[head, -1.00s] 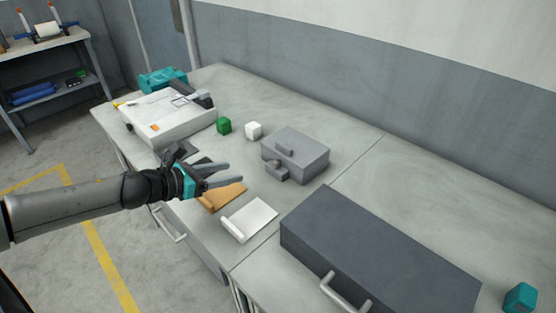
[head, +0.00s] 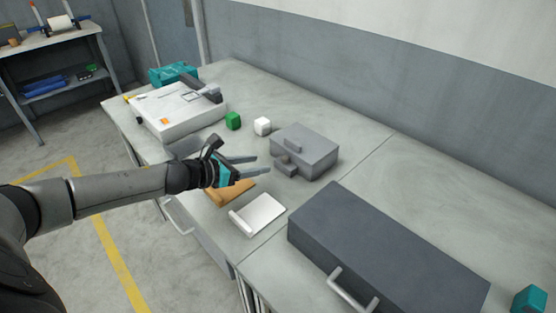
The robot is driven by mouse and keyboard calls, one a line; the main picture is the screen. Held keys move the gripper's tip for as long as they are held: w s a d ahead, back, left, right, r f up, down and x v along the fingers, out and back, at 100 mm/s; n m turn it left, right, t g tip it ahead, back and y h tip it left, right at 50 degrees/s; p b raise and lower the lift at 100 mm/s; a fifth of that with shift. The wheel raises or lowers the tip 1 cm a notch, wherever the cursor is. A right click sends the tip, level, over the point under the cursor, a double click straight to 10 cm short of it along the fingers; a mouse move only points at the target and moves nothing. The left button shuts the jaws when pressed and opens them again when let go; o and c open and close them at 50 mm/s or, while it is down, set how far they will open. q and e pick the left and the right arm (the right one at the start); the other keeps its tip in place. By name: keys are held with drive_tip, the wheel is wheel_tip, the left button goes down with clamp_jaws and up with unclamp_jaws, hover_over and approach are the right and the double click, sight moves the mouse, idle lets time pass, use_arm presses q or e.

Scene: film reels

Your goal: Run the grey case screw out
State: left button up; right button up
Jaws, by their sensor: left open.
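The grey case (head: 310,150) stands on the grey worktop, a small box with a raised bar on its lid. A small grey block-like part, which may carry the screw (head: 286,166), sticks out from its front; the screw itself is too small to tell. My left gripper (head: 268,166) is open and empty, its fingers pointing right at this part. The fingertips are close to it; I cannot tell whether they touch. My right gripper does not show.
A large dark case (head: 385,245) with a handle lies at the front right. A white plate (head: 262,213) and an orange-brown piece (head: 230,194) lie below my gripper. The worktop behind the cases is clear.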

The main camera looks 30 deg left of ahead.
sight(283, 160)
use_arm(q)
drive_tip(key=shift+x, duration=4.3)
drive_tip(key=shift+s, duration=0.1)
drive_tip(key=shift+f, duration=0.1)
clamp_jaws()
